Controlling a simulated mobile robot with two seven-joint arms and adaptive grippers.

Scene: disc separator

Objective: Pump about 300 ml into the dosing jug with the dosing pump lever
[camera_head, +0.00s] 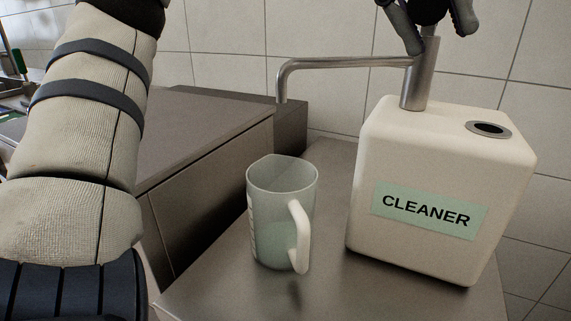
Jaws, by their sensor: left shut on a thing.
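The dosing jug (270,222) is a translucent grey-green cup with a white handle, standing upright on the metal surface. Its lower part looks greener, but I cannot tell a liquid level. The white canister (440,150) labelled CLEANER stands to its right. A metal dosing pump (418,80) rises from the canister, and its spout (340,63) reaches left, with its downturned end above the jug's opening. My left gripper (437,32) is at the pump's top, shut on the pump lever, which is mostly hidden by the fingers and the frame's top edge. My right gripper is out of view.
My left arm fills the left side. A grey metal counter block (200,140) stands behind and left of the jug. The canister has a round dark opening (488,129) on top. A tiled wall (330,85) closes the back. Bare metal surface (320,295) lies in front of the jug.

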